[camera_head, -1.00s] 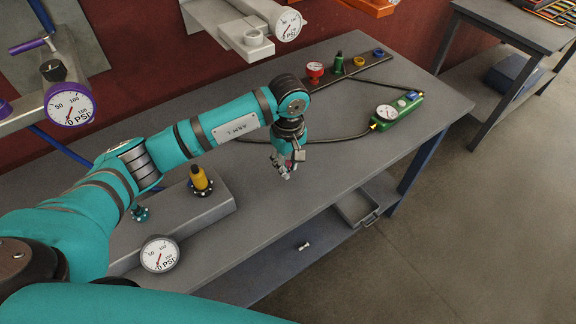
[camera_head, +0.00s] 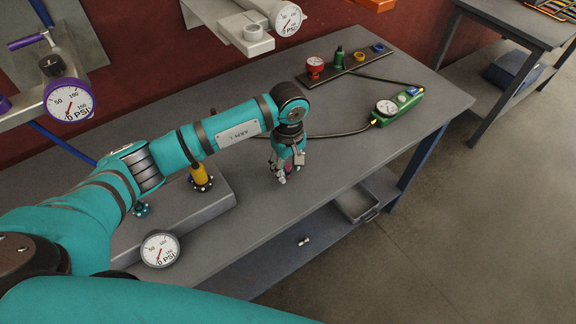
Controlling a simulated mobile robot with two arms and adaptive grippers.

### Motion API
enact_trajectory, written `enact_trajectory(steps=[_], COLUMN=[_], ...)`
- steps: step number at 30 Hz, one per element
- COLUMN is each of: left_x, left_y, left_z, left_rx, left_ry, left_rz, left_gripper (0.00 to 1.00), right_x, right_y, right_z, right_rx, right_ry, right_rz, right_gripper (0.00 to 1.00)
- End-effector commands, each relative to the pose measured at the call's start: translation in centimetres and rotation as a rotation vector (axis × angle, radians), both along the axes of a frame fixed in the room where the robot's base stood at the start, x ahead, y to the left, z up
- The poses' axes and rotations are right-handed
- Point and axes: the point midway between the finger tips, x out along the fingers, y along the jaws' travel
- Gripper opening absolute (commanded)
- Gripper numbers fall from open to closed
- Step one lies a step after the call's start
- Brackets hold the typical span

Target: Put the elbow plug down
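My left gripper (camera_head: 284,177) points down, low over the middle of the grey workbench (camera_head: 330,190), near its front edge. A small reddish bit (camera_head: 288,168) shows between its fingers. It is too small to tell whether this is the elbow plug or how far the fingers are apart. I cannot tell whether the fingertips touch the bench top. My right gripper is out of view.
A raised grey block with a yellow fitting (camera_head: 200,176) and a dial gauge (camera_head: 160,248) stands left of the gripper. A green gauge unit (camera_head: 398,108) with a black hose lies to the right. A small metal fitting (camera_head: 304,241) lies on the lower shelf.

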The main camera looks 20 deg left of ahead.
Motion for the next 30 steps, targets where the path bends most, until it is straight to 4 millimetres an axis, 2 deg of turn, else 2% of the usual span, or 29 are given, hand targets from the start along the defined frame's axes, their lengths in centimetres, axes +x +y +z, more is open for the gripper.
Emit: enact_trajectory(steps=[8,12,13,24,30], left_x=[0.0,0.0,0.2,0.2,0.1], left_y=[0.0,0.0,0.0,0.0,0.0], left_z=[0.2,1.5,1.5,9.5,12.1], left_rx=[0.000,0.000,0.000,0.001,0.000], left_ry=[0.000,0.000,-0.005,-0.006,-0.001], left_rz=[0.000,-0.001,-0.001,-0.001,0.001], left_gripper=[0.39,0.39,0.39,0.39,0.39], right_x=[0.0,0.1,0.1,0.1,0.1], right_y=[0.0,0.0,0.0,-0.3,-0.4], right_z=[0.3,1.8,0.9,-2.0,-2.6], right_rx=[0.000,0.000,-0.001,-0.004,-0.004], right_ry=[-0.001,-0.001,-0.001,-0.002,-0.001], right_rz=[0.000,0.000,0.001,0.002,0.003], right_gripper=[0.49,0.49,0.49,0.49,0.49])
